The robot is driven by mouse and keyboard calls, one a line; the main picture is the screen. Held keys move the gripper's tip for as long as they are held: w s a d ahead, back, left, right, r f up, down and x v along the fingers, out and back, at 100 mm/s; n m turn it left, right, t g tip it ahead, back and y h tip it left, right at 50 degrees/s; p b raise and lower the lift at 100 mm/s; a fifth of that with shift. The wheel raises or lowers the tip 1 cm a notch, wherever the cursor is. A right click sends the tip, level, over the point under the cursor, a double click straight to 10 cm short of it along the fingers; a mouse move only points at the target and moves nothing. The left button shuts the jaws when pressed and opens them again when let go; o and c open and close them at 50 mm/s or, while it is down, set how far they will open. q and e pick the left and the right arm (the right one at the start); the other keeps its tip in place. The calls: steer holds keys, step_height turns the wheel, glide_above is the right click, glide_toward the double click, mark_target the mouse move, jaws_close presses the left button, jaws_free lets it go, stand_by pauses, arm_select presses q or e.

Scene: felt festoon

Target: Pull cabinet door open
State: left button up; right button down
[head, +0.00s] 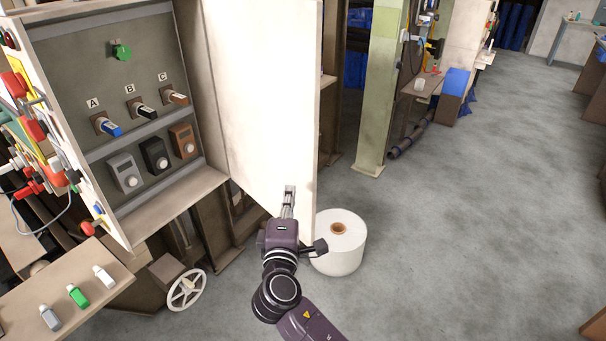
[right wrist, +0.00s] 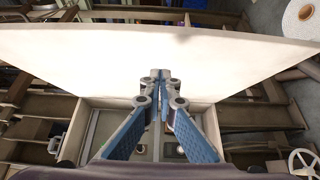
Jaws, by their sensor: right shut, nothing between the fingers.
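The cabinet (head: 205,182) stands at the left with its interior in view. Its white door (head: 262,85) stands open, swung out to the right. My right gripper (head: 289,190) is shut and empty, in front of the lower part of the door's inner face. In the right wrist view the closed fingertips (right wrist: 161,76) lie against the white door panel (right wrist: 90,60); I cannot tell whether they touch it. Inside the cabinet are switches labelled A, B and C, boxes with knobs below them, and a green knob (head: 121,50). My left gripper is not in view.
A large white roll (head: 345,262) stands on the floor just right of the gripper. A white handwheel (head: 187,291) is below the cabinet. A shelf (head: 85,320) with small bottles is at lower left. A green post (head: 380,90) stands behind; the floor to the right is clear.

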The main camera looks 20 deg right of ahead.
mark_target(304, 170)
steer(key=w+d+p, duration=0.1)
steer(key=w+d, duration=0.1)
steer(key=w+d+p, duration=0.1)
steer(key=w, duration=0.1)
steer(key=shift+w+d+r, duration=0.1)
steer(key=shift+d, duration=0.25)
steer(key=shift+w+d+p, duration=0.15)
steer(key=shift+d+p, duration=0.25)
steer(key=shift+d, duration=0.2)
steer(key=shift+a, duration=0.1)
steer(key=shift+w, duration=0.1)
